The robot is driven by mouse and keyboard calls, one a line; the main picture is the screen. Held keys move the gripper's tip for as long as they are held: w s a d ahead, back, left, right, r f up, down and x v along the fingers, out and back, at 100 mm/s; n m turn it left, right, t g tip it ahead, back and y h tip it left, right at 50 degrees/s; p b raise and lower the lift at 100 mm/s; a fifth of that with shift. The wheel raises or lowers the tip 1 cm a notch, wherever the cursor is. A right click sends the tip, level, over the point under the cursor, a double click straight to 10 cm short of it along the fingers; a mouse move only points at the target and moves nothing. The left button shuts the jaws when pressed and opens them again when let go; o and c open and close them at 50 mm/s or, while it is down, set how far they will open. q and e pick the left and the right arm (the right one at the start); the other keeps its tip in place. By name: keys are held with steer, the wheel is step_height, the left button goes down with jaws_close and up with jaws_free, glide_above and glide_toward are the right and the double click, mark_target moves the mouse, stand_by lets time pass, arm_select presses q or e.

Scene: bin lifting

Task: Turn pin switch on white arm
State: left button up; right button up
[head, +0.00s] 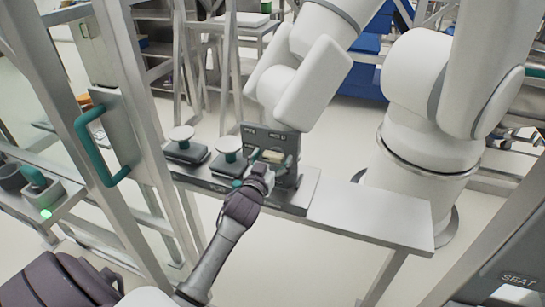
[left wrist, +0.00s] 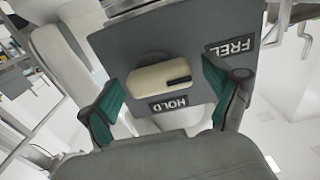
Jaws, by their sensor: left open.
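The pin switch (left wrist: 160,77) is a cream, rounded knob with a dark mark on a grey plate (left wrist: 120,50) labelled HOLD and FREE. In the left wrist view the knob lies between the two green finger pads of my left gripper (left wrist: 162,100); the gripper is open, with a gap on both sides of the knob. In the head view my left gripper (head: 265,165) is at the switch (head: 272,156), partly covering it. The plate stands on a grey bench beside the large white arm (head: 310,85). My right gripper is not in view.
Two round white-topped buttons (head: 181,133) (head: 228,144) stand on the bench left of my gripper. A metal frame with a green handle (head: 95,150) is at the left. The white table top (head: 370,210) at the right is bare.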

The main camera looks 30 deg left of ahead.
arm_select(q)
steer(key=c, duration=1.1)
steer(key=shift+c, duration=0.2)
steer(key=shift+m, duration=0.3)
steer(key=m+p, duration=0.1)
steer(key=m, duration=0.1)
steer(key=shift+d+r+m, duration=0.1)
steer(key=shift+m, duration=0.3)
steer(key=m+p, duration=0.1)
steer(key=m, duration=0.9)
steer(key=shift+d+p, duration=0.15)
steer(key=shift+p, duration=0.15)
steer(key=shift+w+d+m, duration=0.1)
steer(key=shift+m, duration=2.1)
